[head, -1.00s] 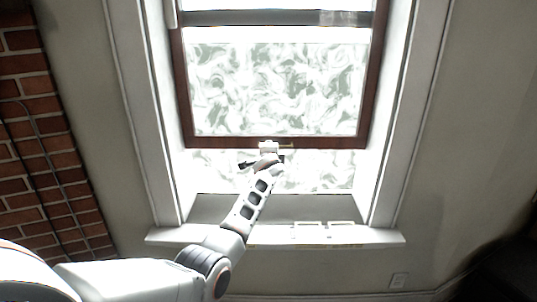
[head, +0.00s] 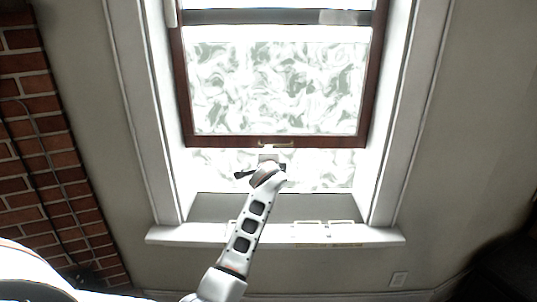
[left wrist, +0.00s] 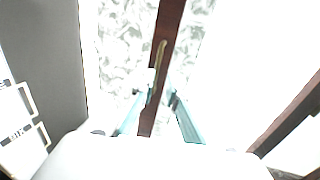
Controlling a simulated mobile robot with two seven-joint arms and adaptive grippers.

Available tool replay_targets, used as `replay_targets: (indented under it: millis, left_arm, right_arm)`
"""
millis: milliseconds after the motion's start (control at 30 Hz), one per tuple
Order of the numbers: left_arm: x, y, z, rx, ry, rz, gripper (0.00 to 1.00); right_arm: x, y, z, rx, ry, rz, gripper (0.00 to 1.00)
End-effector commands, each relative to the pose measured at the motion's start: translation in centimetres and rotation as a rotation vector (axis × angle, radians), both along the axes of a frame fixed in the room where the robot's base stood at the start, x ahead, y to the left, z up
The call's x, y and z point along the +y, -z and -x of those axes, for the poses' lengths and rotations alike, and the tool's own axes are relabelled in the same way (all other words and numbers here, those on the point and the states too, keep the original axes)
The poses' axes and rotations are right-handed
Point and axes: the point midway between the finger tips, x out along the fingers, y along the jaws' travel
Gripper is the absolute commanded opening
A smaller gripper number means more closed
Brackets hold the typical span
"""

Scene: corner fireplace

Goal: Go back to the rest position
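My left gripper (head: 268,159) is in front of the window, just below the bottom rail of its brown-framed sash (head: 230,142). A brass handle (head: 276,145) on that rail shows clear above the gripper in the head view. In the left wrist view the two fingers (left wrist: 160,110) are spread apart with nothing held between them. The handle (left wrist: 158,62) lies beyond the fingertips there, and its lower end appears between them. The sash stands raised, with a bright gap below it. My right gripper is out of view.
A white sill (head: 200,234) with pale latch-like fittings (head: 325,228) runs below the window. White trim borders both sides. A brick wall (head: 25,160) is at the left, and a wall outlet (head: 398,279) is at the lower right. A dark shape fills the lower right corner.

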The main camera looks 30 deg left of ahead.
Motion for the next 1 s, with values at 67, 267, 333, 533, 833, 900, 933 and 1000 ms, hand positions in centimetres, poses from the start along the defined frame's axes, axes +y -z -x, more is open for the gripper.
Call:
replay_targets:
  millis: [67, 267, 333, 533, 833, 900, 933, 1000]
  left_arm:
    - [0.0, 0.0, 0.0, 0.000, 0.000, 0.000, 0.14]
    - [0.0, 0.0, 0.0, 0.000, 0.000, 0.000, 0.14]
    - [0.0, 0.0, 0.0, 0.000, 0.000, 0.000, 0.14]
    - [-0.6, 3.4, 1.3, 0.001, 0.018, 0.046, 0.14]
    - [-5.3, 18.2, 10.3, 0.000, 0.114, 0.347, 0.14]
    - [-6.6, 21.4, 13.2, 0.006, 0.132, 0.434, 0.14]
    - [-7.3, 22.7, 14.5, 0.011, 0.138, 0.473, 0.14]
    - [-8.7, 25.4, 17.8, 0.022, 0.150, 0.567, 0.14]
  right_arm:
    - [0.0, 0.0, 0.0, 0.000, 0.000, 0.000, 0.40]
    - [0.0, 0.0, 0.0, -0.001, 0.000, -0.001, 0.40]
    - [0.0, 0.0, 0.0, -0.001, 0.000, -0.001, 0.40]
    - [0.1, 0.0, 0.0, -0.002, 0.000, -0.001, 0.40]
    - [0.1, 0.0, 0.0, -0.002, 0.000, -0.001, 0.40]
    - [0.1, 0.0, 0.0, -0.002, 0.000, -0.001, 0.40]
    - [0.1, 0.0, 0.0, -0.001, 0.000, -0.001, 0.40]
    - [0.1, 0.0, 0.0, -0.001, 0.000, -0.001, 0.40]
